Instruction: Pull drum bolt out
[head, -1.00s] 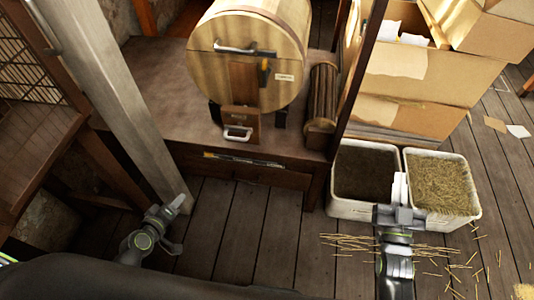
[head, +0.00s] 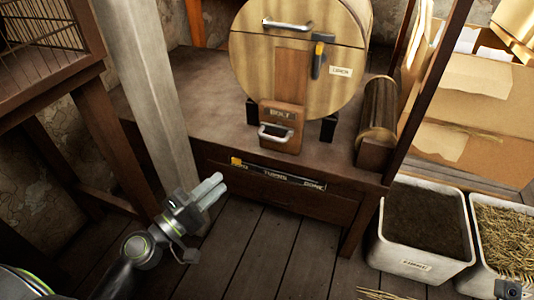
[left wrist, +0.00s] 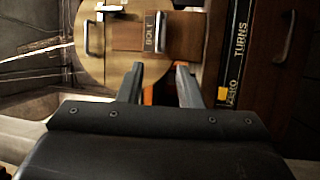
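The wooden drum (head: 262,65) lies on its side on the bench, its round face toward me. Below the face is the bolt, a brown block marked BOLT with a silver handle (head: 276,133); the handle is free of any gripper. The bolt also shows in the left wrist view (left wrist: 158,32), beyond my fingers. My left gripper (head: 218,188) is open and empty, in front of the bench, lower and left of the bolt. In the left wrist view its two fingers (left wrist: 161,82) stand apart. Only a small bit of my right arm's end (head: 510,290) shows, at the bottom right corner.
A grey post (head: 150,90) rises left of the drum. A labelled scale strip (head: 278,174) runs along the bench front. White bins of dark soil (head: 380,235) and straw (head: 475,235) stand right. Cardboard boxes (head: 475,100) are behind them. The floor before the bench is clear.

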